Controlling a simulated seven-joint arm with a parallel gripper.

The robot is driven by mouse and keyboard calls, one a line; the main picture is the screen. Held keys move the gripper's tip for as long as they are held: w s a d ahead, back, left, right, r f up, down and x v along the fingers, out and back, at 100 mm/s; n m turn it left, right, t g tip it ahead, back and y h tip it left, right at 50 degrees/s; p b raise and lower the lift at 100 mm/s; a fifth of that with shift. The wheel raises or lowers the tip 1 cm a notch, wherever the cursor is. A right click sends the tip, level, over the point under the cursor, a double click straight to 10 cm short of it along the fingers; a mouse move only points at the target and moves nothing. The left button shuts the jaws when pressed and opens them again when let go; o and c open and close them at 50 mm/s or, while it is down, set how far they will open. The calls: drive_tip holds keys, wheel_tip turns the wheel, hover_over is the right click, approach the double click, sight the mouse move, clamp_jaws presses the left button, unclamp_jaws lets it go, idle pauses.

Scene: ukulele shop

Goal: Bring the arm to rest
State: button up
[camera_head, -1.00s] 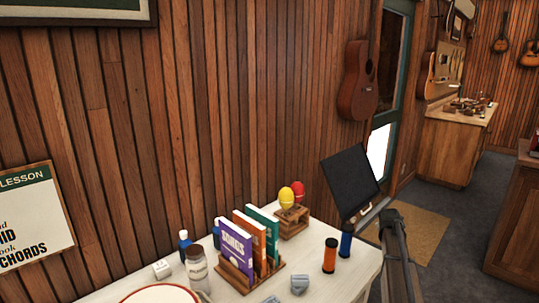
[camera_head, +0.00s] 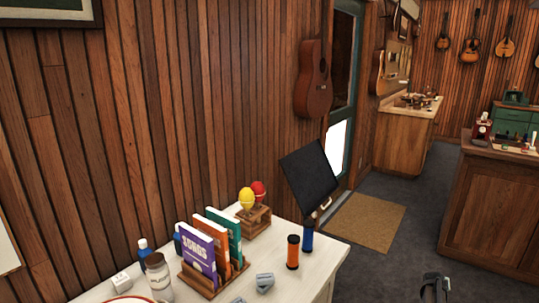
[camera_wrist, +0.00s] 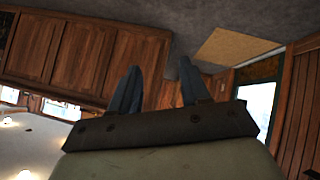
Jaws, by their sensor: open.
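My gripper shows in the wrist view (camera_wrist: 160,92) with its two dark fingers apart and nothing between them. The wrist view is tilted and shows carpet, a wooden counter and a doorway beyond the fingers. In the head view, only a dark part of my arm (camera_head: 435,287) shows at the bottom right edge, to the right of the white table (camera_head: 318,264) and apart from it.
A wooden counter (camera_head: 490,215) stands at right. Carpet between is clear.

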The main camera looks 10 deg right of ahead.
drive_tip(key=s+a+f+n+g+y, duration=0.15)
drive_tip(key=s+a+f, duration=0.4)
drive_tip(key=a, duration=0.75)
drive_tip(key=s+a+f+g+y, duration=0.1)
drive_tip(key=s+a+f+y, duration=0.15)
drive_tip(key=a+f, duration=0.85)
drive_tip(key=s+a+f+n+g+y, duration=0.15)
drive_tip(key=s+a+f, duration=0.35)
drive_tip(key=a, duration=1)
drive_tip(key=s+a+f+n+g+y, duration=0.1)
drive_tip(key=s+a+f+g+y, duration=0.2)
drive_tip(key=s+a, duration=1.1)
drive_tip(key=s+a+r+n+g, duration=0.1)
drive_tip(key=s+a+g, duration=0.1)
drive_tip(key=s+a, duration=0.4)
drive_tip(key=s+a+r+g, duration=0.1)
drive_tip(key=s+a+g, duration=0.2)
drive_tip(key=s+a, duration=0.3)
drive_tip(key=s, duration=0.4)
drive_tip(key=shift+s+r+n, duration=0.25)
drive_tip(key=shift+s+n, duration=0.15)
